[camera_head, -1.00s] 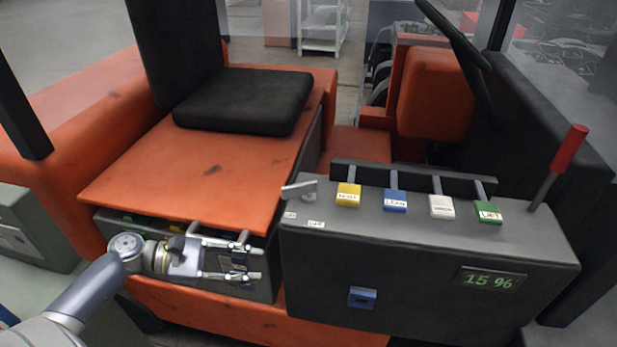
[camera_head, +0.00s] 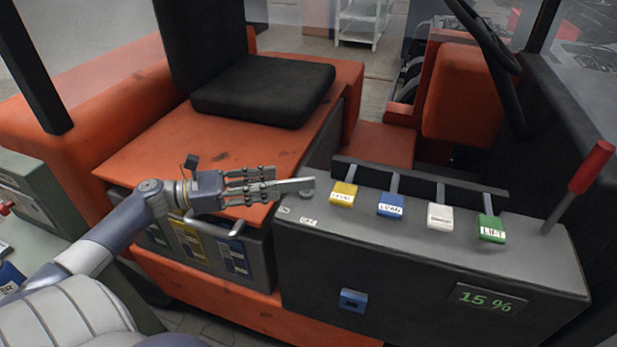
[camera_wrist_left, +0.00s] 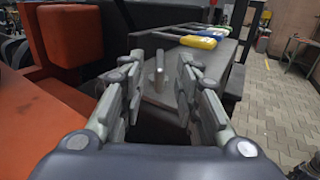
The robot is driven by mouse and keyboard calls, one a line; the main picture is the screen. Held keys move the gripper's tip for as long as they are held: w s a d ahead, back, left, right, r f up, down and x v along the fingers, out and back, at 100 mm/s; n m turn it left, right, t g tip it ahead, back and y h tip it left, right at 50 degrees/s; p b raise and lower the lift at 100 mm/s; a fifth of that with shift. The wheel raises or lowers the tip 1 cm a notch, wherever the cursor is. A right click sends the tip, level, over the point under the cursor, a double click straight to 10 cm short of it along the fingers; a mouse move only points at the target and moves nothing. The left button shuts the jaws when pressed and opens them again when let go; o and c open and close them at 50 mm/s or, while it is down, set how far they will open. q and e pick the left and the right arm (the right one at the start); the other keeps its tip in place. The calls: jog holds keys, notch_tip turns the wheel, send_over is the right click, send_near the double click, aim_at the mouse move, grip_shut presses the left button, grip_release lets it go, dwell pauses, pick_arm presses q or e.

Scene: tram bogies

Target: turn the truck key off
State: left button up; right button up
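The silver truck key (camera_head: 300,186) sits on the left end of the truck's grey console, its flat handle pointing left toward my left gripper (camera_head: 268,187). In the left wrist view the key (camera_wrist_left: 159,66) stands up between the two fingers of the left gripper (camera_wrist_left: 160,75), with a gap on each side. The left gripper is open, and its fingertips are at the handle's end. I cannot tell whether a finger touches it. Two small white labels (camera_head: 307,222) lie on the console in front of the key. The right gripper is not in view.
Yellow (camera_head: 343,193), blue (camera_head: 390,205), white (camera_head: 440,216) and green (camera_head: 491,228) levers line the console right of the key. A red-handled lever (camera_head: 591,167) stands at the far right. The display (camera_head: 486,300) reads 15 %. The orange seat base (camera_head: 150,150) lies behind my left arm.

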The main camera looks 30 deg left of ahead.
aim_at(304, 178)
pick_arm(q)
jog(key=p+x, duration=0.1)
jog(key=x, duration=0.6)
jog(key=shift+d, duration=0.1)
jog(key=shift+w+d, duration=0.45)
jog(key=shift+w+d+f, duration=0.1)
jog(key=shift+w+d, duration=0.05)
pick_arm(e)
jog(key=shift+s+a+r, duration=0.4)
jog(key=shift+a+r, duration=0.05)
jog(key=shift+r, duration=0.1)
pick_arm(q)
grip_shut()
